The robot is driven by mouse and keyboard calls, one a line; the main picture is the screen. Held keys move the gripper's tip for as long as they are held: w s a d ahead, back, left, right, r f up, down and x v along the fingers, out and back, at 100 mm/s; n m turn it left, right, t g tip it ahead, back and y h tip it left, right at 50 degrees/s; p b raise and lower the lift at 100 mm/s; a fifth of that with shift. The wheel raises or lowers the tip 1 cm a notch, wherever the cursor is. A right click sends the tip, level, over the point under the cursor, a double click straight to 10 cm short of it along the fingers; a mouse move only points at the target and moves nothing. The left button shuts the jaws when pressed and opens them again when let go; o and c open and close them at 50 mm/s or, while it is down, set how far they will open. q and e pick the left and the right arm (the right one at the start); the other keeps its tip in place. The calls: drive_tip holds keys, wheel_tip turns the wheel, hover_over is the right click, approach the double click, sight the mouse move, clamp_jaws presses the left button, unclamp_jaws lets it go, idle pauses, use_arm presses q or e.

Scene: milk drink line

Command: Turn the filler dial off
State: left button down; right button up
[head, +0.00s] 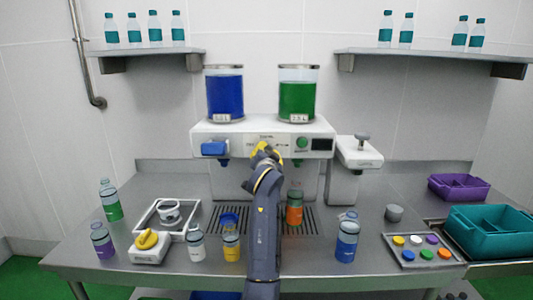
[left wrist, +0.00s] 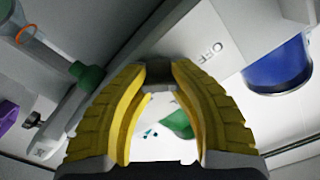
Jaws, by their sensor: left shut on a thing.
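The white filler machine (head: 318,129) stands at the back of the table, with a blue tank (head: 225,97) and a green tank (head: 297,100) on top. My left gripper (head: 266,149) is at the middle of its front panel. In the left wrist view its yellow fingers (left wrist: 158,85) are shut on the dark filler dial (left wrist: 158,71). The printed word OFF (left wrist: 210,50) shows beside the dial. Most of the dial is hidden between the fingers, so its pointing direction cannot be told. My right gripper is not in view.
An orange-and-green bottle (head: 294,207) stands on the right drip grate. Several bottles, a yellow-handled device (head: 147,240), a cap tray (head: 398,257) and a teal crate (head: 490,246) occupy the table.

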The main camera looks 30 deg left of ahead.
use_arm(q)
drive_tip(key=shift+d+r+n, duration=0.15)
drive_tip(key=shift+r+n, duration=0.25)
drive_tip(key=shift+n, duration=0.5)
drive_tip(key=c, duration=1.2)
unclamp_jaws()
drive_tip(key=shift+w, duration=0.15)
drive_tip(key=o, duration=0.3)
drive_tip(key=shift+f, duration=0.2)
drive_tip(key=shift+s, duration=0.2)
drive_tip(key=v, duration=1.1)
drive_tip(key=shift+s, duration=0.35)
drive_tip(key=shift+d, duration=0.1)
